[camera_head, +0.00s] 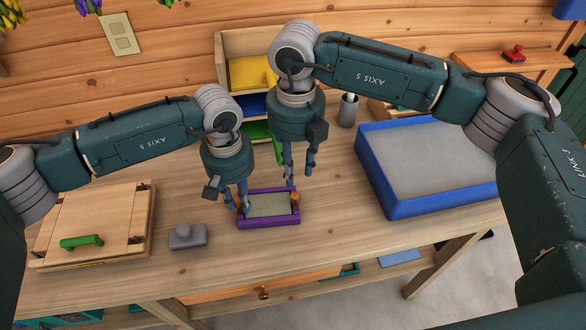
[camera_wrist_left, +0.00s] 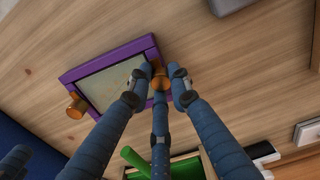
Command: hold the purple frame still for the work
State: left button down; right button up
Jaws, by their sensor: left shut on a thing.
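The purple frame (camera_head: 268,222) lies on the wooden table around a flat grey-green panel (camera_head: 268,206). It also shows in the left wrist view (camera_wrist_left: 108,55), with an orange-brown knob at each end. My left gripper (camera_head: 243,206) is shut on the frame by its left-end knob (camera_wrist_left: 159,80), its fingers on both sides of it. The other knob (camera_head: 295,198) is free. My right gripper (camera_head: 300,176) is above the table by the frame's right end, fingers apart and nothing between them.
A blue-rimmed grey tray (camera_head: 394,208) stands on the right. A wooden board with a green handle (camera_head: 82,242) and a grey block (camera_head: 187,238) are on the left. A shelf with coloured bins (camera_head: 248,73) stands behind. The table front is clear.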

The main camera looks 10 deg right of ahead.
aim_at(295, 195)
jog(key=m, duration=0.4)
jog(key=shift+f+m, duration=0.15)
jog(key=shift+m, duration=0.25)
jog(key=m, duration=0.4)
jog(key=shift+f+m, duration=0.1)
jog(key=shift+m, duration=0.2)
jog(key=m, duration=0.7)
jog(key=shift+f, duration=0.6)
notch_tip(295, 195, down, 7)
jog(key=c, duration=0.7)
